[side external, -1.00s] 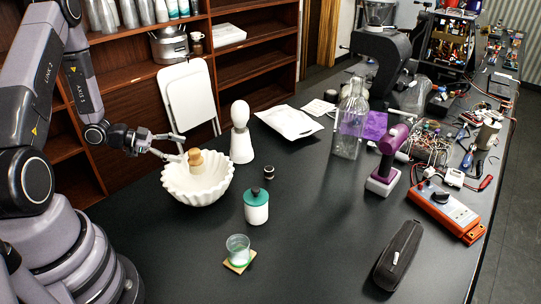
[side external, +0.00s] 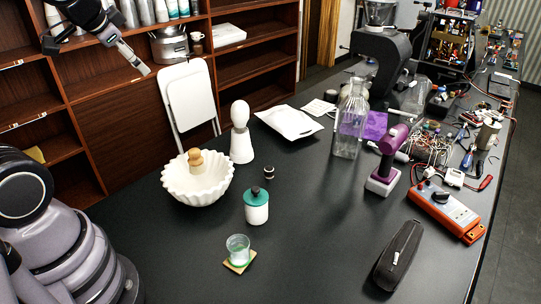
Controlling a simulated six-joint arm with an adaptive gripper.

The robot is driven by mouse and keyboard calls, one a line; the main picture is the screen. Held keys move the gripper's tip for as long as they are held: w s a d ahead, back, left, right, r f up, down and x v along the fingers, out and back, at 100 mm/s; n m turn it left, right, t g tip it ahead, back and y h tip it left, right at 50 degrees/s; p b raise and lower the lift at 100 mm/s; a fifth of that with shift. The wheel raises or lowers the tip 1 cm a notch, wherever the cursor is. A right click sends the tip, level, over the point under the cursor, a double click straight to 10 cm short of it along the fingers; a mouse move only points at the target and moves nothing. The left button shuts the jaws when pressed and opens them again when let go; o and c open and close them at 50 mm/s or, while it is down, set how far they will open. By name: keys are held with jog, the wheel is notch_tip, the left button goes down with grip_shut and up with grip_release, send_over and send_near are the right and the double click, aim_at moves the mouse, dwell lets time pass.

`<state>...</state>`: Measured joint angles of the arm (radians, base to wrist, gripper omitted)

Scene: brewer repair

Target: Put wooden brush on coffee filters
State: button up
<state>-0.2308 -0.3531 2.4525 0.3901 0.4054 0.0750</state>
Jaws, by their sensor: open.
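The wooden brush (side external: 195,158) has a rounded tan knob and stands upright in a white fluted bowl shape (side external: 197,189), which looks like the coffee filters. The lower part of the brush is hidden by the rim. My gripper (side external: 143,70) is high at the upper left, in front of the shelves, well above and left of the brush. It is open and empty, with nothing between its fingers.
A white bottle with a green cap (side external: 256,206), a small dark jar (side external: 269,172) and a white figure-like stand (side external: 241,134) are near the filters. A glass on a coaster (side external: 238,251) stands in front. A folded white chair (side external: 190,98) is behind.

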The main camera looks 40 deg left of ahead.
jog(key=s+d+r+n+g+h, duration=0.1)
jog(key=s+d+h, duration=0.2)
jog(key=s+d, duration=0.6)
jog(key=s, duration=0.2)
jog(key=shift+s+d+n+h, duration=0.2)
jog(key=shift+s+n+h, duration=0.1)
jog(key=shift+n, duration=0.1)
